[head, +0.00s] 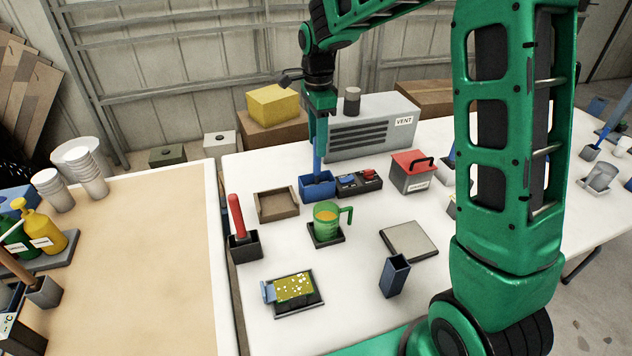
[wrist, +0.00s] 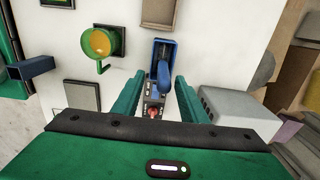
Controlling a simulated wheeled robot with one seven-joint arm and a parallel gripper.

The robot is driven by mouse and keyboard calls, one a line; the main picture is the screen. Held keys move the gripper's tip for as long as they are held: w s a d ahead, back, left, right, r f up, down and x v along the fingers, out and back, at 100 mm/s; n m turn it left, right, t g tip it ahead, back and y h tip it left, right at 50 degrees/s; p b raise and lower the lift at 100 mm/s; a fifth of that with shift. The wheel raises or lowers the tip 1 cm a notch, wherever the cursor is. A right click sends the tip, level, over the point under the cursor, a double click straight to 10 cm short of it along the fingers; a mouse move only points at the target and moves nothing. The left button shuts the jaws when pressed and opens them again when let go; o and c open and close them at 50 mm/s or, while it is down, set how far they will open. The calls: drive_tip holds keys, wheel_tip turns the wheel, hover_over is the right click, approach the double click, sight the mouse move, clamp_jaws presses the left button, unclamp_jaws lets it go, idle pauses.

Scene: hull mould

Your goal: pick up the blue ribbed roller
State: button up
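The blue roller (head: 317,158) stands upright in a blue open-topped holder (head: 316,191) in the middle of the white table. Its handle points up, its lower part is hidden in the holder, and I cannot make out ribs. In the wrist view the roller (wrist: 165,73) shows between my fingertips, over the holder (wrist: 157,48). My gripper (head: 318,139) points down from above, its fingers on either side of the handle top. In the wrist view my gripper (wrist: 161,80) is open, with a gap beside the handle.
A small black tray with red and blue items (head: 359,180) sits right beside the holder. A grey vent box (head: 372,130) stands behind. A green jug (head: 327,219), a brown tray (head: 277,205) and a red-handled tool (head: 236,216) are nearby. A red-lidded box (head: 412,171) stands to the right.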

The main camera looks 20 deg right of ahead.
sight(317, 164)
wheel_tip(317, 164, down, 3)
drive_tip(key=shift+f, duration=0.15)
drive_tip(key=shift+w+f, duration=0.2)
drive_tip(key=shift+f, duration=1.15)
drive_tip(key=shift+w+f, duration=0.15)
drive_tip(key=shift+f, duration=1.2)
drive_tip(key=shift+d, duration=0.1)
drive_tip(key=shift+c, duration=0.6)
clamp_jaws()
